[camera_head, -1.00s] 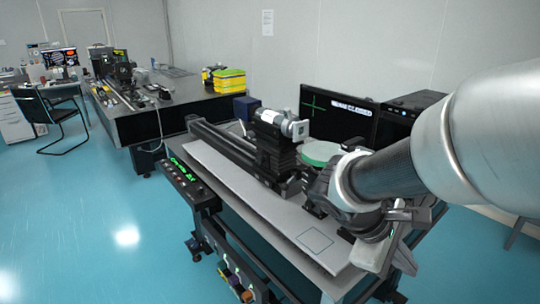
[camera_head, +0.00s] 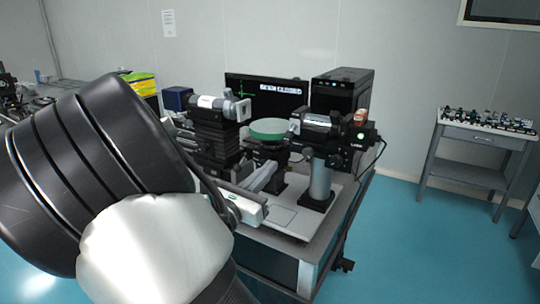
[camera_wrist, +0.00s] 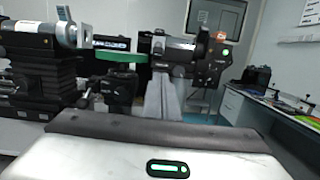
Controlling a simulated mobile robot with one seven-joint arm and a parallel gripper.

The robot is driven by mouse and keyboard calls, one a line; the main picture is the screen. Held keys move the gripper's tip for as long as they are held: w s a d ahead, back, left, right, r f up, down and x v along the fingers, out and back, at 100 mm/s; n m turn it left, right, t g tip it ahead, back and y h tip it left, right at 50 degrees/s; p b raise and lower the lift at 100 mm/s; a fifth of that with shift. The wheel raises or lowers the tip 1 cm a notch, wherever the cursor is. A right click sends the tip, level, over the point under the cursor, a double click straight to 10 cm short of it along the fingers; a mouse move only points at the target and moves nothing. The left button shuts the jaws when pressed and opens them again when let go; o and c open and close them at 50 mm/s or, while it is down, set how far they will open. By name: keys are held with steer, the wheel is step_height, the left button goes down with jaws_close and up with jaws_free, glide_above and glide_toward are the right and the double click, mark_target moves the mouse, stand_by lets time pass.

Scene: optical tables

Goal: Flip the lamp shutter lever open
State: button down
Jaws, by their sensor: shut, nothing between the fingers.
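The lamp housing (camera_head: 364,136) is a black unit on a silver post at the right end of the optical table, with a lit green light. It also shows in the wrist view (camera_wrist: 211,62), right of centre. A small orange part (camera_head: 361,116) sits on its top and shows in the wrist view (camera_wrist: 219,36). I cannot make out the shutter lever clearly. My gripper (camera_head: 273,166) is shut and empty, left of the lamp post and apart from the housing. Its grey fingers (camera_wrist: 161,78) point forward in the wrist view, below and left of the lamp. My arm hides the table's left part.
A green round disc (camera_head: 269,127) on a stage stands left of the lamp. A black stage with a silver cylinder (camera_head: 217,106) is further left. A monitor (camera_head: 262,88) and a black computer tower (camera_head: 340,90) stand behind. Open floor lies to the right, before a grey side table (camera_head: 470,137).

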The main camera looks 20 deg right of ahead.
mark_target(289, 135)
steer(key=shift+w+a, duration=0.2)
steer(key=shift+a, duration=0.15)
steer(key=shift+d, duration=0.1)
steer(key=b+x, duration=0.1)
steer(key=x, duration=0.9)
steer(key=shift+r, duration=0.2)
